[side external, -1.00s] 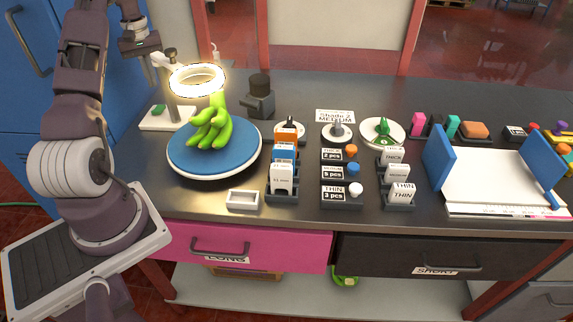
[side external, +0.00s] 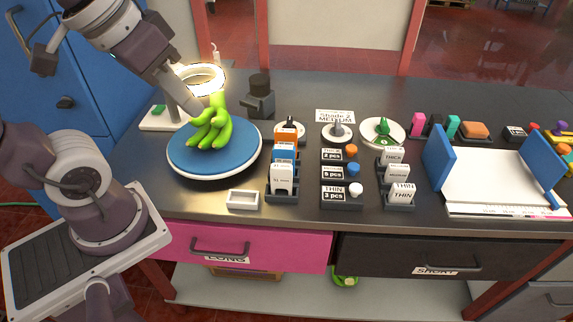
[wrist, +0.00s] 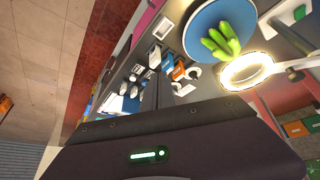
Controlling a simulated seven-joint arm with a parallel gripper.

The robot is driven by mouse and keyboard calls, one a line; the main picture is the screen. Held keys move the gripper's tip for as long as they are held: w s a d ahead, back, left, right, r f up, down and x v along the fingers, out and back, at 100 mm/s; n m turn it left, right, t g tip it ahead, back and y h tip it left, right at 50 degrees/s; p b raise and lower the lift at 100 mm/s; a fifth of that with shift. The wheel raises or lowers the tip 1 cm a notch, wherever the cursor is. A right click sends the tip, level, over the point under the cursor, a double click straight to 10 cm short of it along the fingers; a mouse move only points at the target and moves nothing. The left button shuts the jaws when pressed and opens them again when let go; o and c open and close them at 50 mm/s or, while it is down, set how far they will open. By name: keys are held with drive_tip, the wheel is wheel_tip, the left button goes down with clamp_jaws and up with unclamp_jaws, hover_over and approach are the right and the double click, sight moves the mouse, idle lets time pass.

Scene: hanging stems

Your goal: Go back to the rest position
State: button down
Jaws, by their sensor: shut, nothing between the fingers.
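My gripper (side external: 196,106) comes down from the upper left in the side view, its narrow end beside the lit ring lamp (side external: 222,80) and close to the green banana bunch (side external: 211,132). It is shut and holds nothing. The side view does not settle whether it touches the lamp or bunch. The bunch stands upright on the blue round turntable (side external: 180,158).
A dark box-shaped device (side external: 259,96) stands right of the lamp. Label holders (side external: 283,185), a small white tray (side external: 242,199) and a white board with blue sides (side external: 490,185) stand along the bench. A blue cabinet (side external: 25,95) is at the left.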

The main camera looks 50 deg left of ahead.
drive_tip(key=s, duration=0.1)
drive_tip(key=s+d+f+m, duration=0.1)
drive_tip(key=shift+s+f, duration=0.2)
drive_tip(key=shift+s, duration=0.1)
